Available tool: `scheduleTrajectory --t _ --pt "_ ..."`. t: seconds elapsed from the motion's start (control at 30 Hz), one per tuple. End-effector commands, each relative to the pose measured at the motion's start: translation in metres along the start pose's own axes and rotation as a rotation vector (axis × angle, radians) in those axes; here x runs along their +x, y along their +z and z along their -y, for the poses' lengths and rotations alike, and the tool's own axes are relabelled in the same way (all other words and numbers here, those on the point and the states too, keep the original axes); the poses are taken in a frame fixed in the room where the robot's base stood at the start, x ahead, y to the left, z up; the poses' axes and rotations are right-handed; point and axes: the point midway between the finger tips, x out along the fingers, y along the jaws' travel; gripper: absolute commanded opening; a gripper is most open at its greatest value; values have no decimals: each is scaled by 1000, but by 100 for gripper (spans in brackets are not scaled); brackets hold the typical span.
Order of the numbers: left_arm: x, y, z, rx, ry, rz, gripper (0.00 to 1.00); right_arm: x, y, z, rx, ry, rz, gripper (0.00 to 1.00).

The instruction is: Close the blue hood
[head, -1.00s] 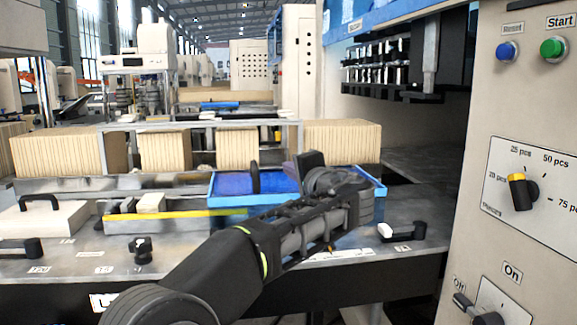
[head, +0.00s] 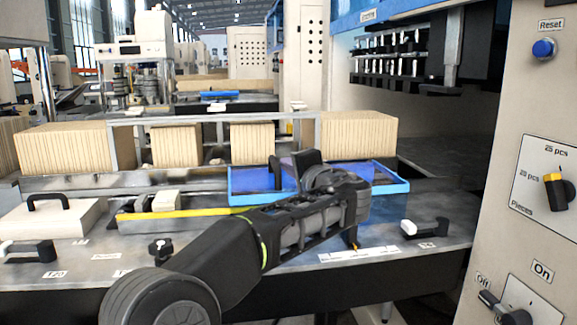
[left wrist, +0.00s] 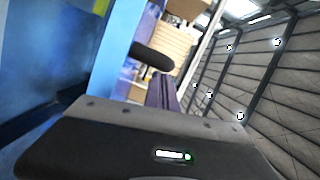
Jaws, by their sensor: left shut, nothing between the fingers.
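The blue hood (head: 393,188) is a blue-framed panel with a dark bluish middle, lying low on the metal table in the head view. Its black upright handle (head: 275,174) stands left of its middle. My left gripper (head: 290,168) is just right of the handle, shut and empty, over the hood; my wrist hides part of the frame. In the left wrist view the blue frame (left wrist: 118,50) runs along the left and the black handle (left wrist: 153,57) shows just beyond the dark fingers (left wrist: 163,92). I cannot tell whether they touch. My right gripper is not in view.
Stacks of kraft board (head: 358,136) stand behind the hood. A white block with a black handle (head: 48,218) is at the left, and a black-and-white lever (head: 425,228) at the right. A control panel (head: 540,180) borders the right side.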

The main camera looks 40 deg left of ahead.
Motion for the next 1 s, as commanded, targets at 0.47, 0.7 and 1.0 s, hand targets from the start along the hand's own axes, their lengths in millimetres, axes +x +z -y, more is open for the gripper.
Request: scheduleTrajectory --t 0.47,0.7,1.0 --pt "11 47 4 -3 -4 7 0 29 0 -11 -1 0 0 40" --pt "28 116 17 -6 -5 10 0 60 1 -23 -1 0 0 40" --pt "52 216 43 -5 -4 10 0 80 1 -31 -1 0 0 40"
